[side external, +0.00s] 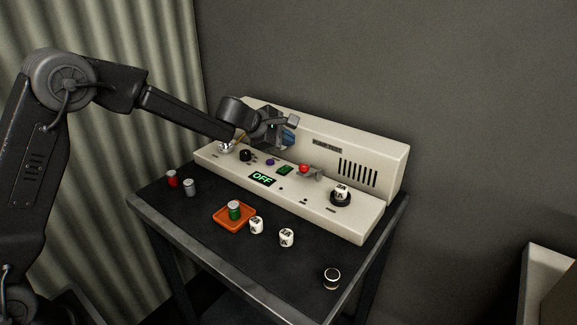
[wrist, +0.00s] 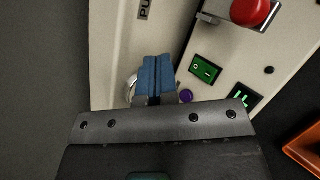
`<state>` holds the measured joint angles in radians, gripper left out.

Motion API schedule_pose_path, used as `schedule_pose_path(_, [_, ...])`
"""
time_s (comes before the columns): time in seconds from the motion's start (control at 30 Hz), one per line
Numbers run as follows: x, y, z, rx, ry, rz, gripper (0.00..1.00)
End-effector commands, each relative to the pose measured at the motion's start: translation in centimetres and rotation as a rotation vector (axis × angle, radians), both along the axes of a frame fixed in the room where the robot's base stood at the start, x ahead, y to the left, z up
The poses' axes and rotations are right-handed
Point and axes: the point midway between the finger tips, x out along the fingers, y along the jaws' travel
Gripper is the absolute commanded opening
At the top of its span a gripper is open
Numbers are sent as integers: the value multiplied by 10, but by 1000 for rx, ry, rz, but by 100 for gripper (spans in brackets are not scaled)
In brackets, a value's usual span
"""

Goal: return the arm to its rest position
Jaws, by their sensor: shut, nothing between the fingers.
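My gripper (side external: 288,138) is over the left part of the beige brewer panel (side external: 330,210), close to its raised back. Its blue fingers (wrist: 153,78) are together and empty in the wrist view. The arm reaches in from the left in the side view and is bent, stretched over the table. In the wrist view the fingers overlap a round metal part and sit beside the purple button (wrist: 186,96). I cannot tell whether they touch the panel.
A red button (side external: 304,168), green switch (side external: 285,170) and display reading OFF (side external: 262,179) are on the panel.

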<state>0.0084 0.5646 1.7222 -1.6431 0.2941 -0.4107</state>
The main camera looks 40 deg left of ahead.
Motion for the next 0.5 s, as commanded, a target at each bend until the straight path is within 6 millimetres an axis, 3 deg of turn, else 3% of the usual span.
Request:
schedule_pose_path(0.27, [-3,-2,6,12,-11,-18,0])
schedule_pose_path(0.37, [-17,-10,28,64,-45,-98,0])
schedule_pose_path(0.5, [-64,-30,76,224,-128,-319,0])
